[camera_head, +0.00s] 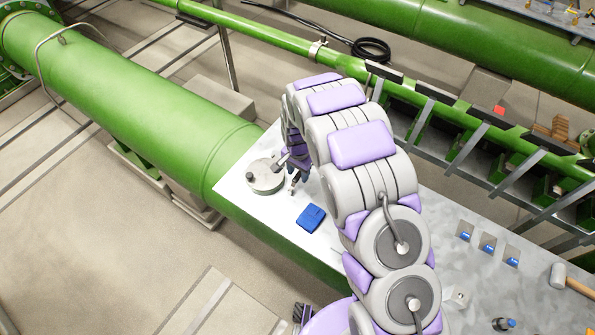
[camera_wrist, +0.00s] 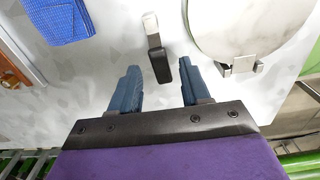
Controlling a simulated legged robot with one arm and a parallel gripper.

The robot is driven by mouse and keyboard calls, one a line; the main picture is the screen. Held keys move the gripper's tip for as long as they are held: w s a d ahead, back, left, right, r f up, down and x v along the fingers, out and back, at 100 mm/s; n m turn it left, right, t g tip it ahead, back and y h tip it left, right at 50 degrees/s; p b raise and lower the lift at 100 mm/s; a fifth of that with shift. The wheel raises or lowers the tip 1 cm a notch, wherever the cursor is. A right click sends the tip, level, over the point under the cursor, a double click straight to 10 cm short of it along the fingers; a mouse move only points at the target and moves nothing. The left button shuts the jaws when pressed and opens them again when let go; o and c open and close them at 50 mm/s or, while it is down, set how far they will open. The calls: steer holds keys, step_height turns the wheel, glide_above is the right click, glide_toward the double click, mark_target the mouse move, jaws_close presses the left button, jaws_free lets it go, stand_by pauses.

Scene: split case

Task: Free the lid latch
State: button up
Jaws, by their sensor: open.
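The round pale metal case (camera_head: 266,178) stands on the table, left of my arm; in the wrist view its pale round top (camera_wrist: 250,22) is at upper right. A metal latch (camera_wrist: 240,67) sits on the case's near rim. My gripper (camera_wrist: 158,92) is open, its two blue-grey fingers apart and empty. A small tool with a black handle (camera_wrist: 161,68) and a flat metal end lies ahead, in line with the gap between the fingers; I cannot tell how far below them it is. In the head view my arm mostly hides the gripper.
A folded blue cloth (camera_head: 311,217) lies on the pale table (camera_head: 240,200). An orange-brown item (camera_wrist: 18,62) shows at the wrist view's left edge. Several small blue-marked pieces (camera_head: 488,246) and a mallet (camera_head: 560,277) lie at right. A green pipe (camera_head: 150,110) runs beyond the table's left edge.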

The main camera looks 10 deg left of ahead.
mark_target(298, 176)
step_height(298, 176, up, 17)
steer(key=shift+p, duration=0.45)
steer(key=shift+a+f, duration=0.1)
